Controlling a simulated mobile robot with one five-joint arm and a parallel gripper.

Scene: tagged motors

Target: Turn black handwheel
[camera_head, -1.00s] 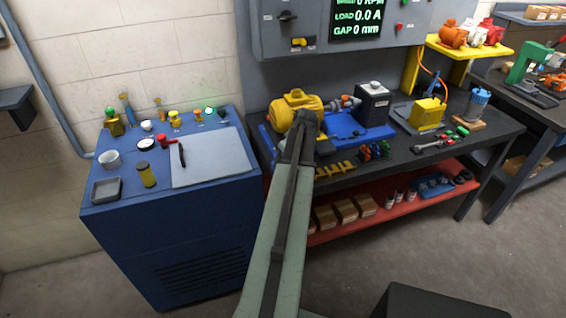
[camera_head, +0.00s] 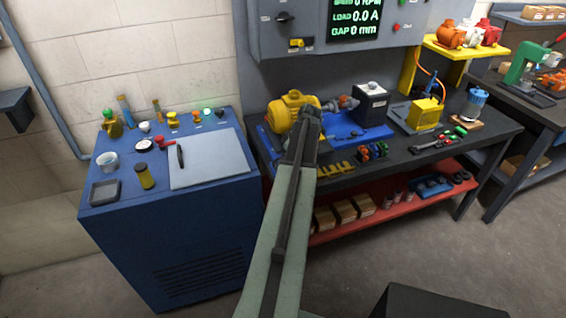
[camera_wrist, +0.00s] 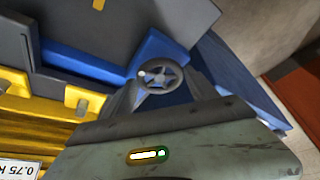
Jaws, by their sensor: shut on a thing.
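The black handwheel (camera_wrist: 161,78) shows in the wrist view as a dark ring with star-shaped spokes and a small pale knob at its left edge. My gripper (camera_wrist: 163,88) has one finger on each side of the wheel and is shut on it. In the head view the wheel and the fingertips are hidden behind my arm, which reaches to the front of the yellow motor (camera_head: 284,113) on its blue base (camera_head: 345,125).
The dark workbench (camera_head: 400,158) also bears a black box (camera_head: 371,101) and a small yellow pump (camera_head: 425,113). A blue cabinet (camera_head: 175,240) with loose parts on top stands to the left. A control panel (camera_head: 275,42) hangs above the bench.

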